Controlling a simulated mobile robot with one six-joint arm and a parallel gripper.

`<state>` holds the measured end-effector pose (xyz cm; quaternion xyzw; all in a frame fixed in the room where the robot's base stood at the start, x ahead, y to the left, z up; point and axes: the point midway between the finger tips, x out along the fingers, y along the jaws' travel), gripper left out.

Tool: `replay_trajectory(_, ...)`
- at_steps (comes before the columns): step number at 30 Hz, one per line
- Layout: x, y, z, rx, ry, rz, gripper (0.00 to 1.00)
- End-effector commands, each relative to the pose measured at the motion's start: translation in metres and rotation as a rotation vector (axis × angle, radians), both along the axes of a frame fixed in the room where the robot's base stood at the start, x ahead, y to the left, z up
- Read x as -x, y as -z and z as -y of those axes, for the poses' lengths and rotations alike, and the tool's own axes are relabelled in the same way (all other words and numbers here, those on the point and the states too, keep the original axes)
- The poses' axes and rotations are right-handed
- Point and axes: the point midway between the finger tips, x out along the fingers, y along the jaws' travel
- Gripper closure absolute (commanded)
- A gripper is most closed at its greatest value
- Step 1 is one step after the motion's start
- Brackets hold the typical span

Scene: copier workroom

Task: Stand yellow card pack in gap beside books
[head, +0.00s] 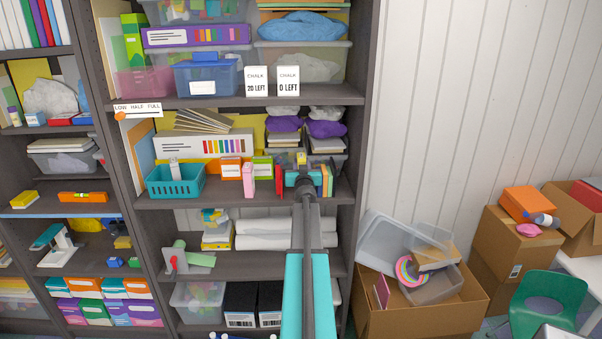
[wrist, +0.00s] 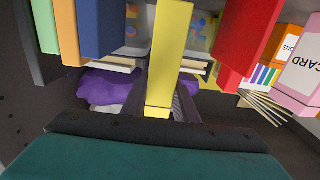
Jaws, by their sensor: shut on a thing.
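My gripper (head: 302,176) is at the middle shelf's right part, shut on the yellow card pack (head: 301,158), whose top shows above it. In the wrist view, which looks upside down, the yellow pack (wrist: 170,50) is long and upright in the middle. Red books (wrist: 245,40) stand on one side of it, and blue (wrist: 105,25), orange and green books on the other. Bare space shows on both sides of the pack. In the head view the red book (head: 279,181) is left of my gripper and the green book (head: 330,180) right. Whether the pack touches the shelf is hidden.
A pink card box (head: 248,180) and orange and green boxes stand left of the red book. A teal basket (head: 176,182) is farther left. Purple bundles (head: 326,129) on stacked books sit behind. The shelf's right upright (head: 360,130) is close to the books.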

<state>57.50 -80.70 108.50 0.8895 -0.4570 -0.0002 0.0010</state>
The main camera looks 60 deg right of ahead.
Motion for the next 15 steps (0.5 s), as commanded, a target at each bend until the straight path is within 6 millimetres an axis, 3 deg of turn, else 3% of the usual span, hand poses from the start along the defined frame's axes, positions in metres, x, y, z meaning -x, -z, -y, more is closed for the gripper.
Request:
replay_trajectory(1,0.0,0.01,-0.001,0.0,-0.001,0.0,1.0)
replay_trajectory(6,0.0,0.025,-0.001,-0.001,-0.001,0.001,1.0)
replay_trajectory(15,0.0,0.031,-0.001,0.001,-0.001,0.001,1.0)
